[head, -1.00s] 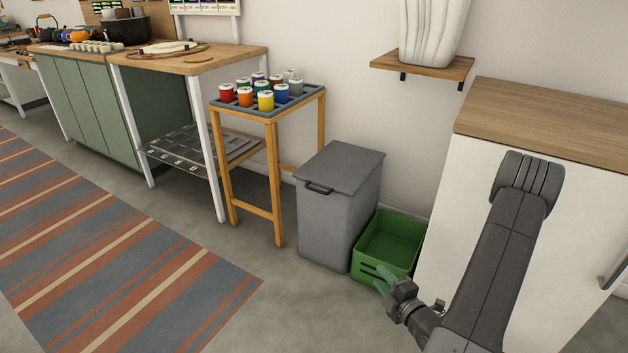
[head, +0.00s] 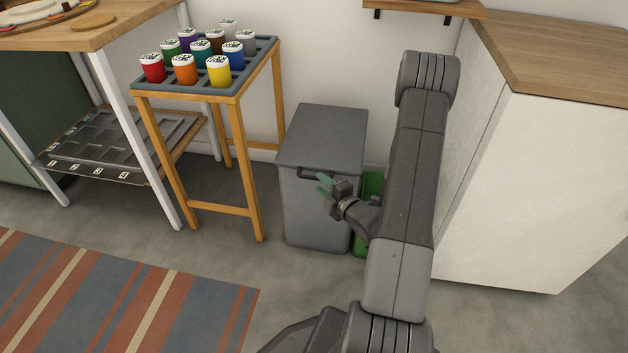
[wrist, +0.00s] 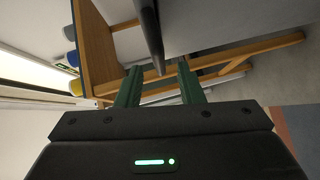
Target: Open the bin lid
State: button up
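The grey bin (head: 308,220) stands on the floor with its flat lid (head: 325,135) closed. A dark handle (head: 306,173) runs along the lid's front edge, its right part close to my green fingers. My gripper (head: 323,184) is at the front of the bin, just at the handle's height. In the wrist view my gripper (wrist: 158,66) has its two green fingers apart. A dark bar, apparently the handle (wrist: 150,35), reaches between the fingertips with gaps showing; I cannot tell if it touches. The bin's grey surface (wrist: 225,20) fills the upper right there.
A wooden stand (head: 240,190) with several coloured jars is left of the bin. A green crate (head: 372,185), mostly hidden by my arm, sits right of it. A white cabinet (head: 540,190) is further right. The floor in front is clear.

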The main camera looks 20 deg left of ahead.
aim_at(315, 178)
jog(key=shift+b+x, duration=0.4)
jog(key=shift+x, duration=1.9)
grip_shut()
